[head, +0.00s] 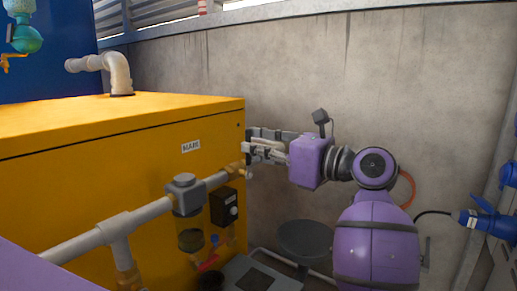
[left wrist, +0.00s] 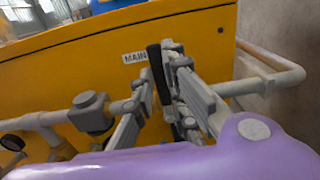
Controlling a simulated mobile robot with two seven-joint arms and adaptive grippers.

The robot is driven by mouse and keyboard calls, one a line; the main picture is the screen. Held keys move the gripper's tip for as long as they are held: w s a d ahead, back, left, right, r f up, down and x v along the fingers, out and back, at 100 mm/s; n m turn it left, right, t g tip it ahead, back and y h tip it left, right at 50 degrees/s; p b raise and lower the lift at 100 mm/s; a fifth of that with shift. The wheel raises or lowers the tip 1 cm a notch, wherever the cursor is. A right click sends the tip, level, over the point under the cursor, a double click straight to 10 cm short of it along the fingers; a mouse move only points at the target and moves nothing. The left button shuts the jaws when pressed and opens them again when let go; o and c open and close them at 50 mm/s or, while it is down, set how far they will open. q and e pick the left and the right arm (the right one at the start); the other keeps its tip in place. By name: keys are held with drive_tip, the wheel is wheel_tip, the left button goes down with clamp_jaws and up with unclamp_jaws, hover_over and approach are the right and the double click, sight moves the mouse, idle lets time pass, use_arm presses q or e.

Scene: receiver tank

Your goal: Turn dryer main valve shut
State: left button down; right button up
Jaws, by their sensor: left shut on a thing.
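The dryer's main valve has a long black lever handle (left wrist: 155,65) standing nearly upright beside the MAIN label (left wrist: 135,57) on the yellow cabinet. My left gripper (left wrist: 159,77) is shut on this handle, one finger on each side. In the head view my left gripper (head: 256,147) is at the right edge of the cabinet, by the brass valve body (head: 236,168) at the end of the grey pipe. The handle is largely hidden by the fingers there. My right gripper is not in view.
The yellow cabinet (head: 110,125) fills the left. A grey pipe (head: 145,213) with a filter bowl (head: 190,236) and a black box (head: 224,207) runs along its front. A red valve handle (head: 208,263) sits below. A concrete wall (head: 300,80) stands behind.

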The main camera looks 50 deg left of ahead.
use_arm(q)
drive_tip(key=c, duration=1.7)
unclamp_jaws()
drive_tip(key=shift+c, duration=0.2)
drive_tip(key=v, duration=1.2)
drive_tip(key=shift+d, duration=0.1)
